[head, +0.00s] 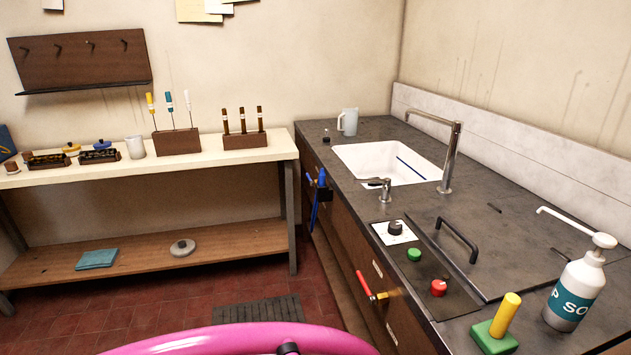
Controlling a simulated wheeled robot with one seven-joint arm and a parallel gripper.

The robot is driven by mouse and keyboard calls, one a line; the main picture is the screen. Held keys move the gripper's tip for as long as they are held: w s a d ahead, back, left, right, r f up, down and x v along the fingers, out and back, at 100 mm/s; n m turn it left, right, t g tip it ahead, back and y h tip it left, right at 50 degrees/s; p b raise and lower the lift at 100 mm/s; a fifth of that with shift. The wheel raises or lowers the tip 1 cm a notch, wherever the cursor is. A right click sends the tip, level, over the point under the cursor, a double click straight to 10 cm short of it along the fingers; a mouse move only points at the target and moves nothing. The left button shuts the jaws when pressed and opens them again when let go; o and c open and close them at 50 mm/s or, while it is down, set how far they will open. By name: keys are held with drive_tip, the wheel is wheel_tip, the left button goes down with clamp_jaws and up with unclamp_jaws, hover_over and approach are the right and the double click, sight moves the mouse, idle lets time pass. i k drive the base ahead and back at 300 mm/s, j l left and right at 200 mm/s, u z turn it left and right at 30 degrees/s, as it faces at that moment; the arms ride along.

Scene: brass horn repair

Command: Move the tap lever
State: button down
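A metal tap lever (380,184) stands on the dark counter at the front left corner of the white sink (370,166). Its short handle points left, toward the counter's front edge. A tall metal tap spout (451,155) rises at the sink's right side, its arm reaching over the basin. A second lever with a red handle (365,285) and a brass body sits on the cabinet front below the control panel. My gripper is not in view.
A control panel has a dark knob (395,228), a green button (414,254) and a red knob (439,288). A black handle (457,240), soap bottle (575,291) and yellow-handled green block (497,335) stand right. Blue tools (317,200) hang on the cabinet front.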

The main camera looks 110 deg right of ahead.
sight(370, 181)
drive_tip(key=z, duration=4.45)
drive_tip(key=i+j+z, duration=0.25)
drive_tip(key=i+j, duration=0.2)
drive_tip(key=j, duration=0.1)
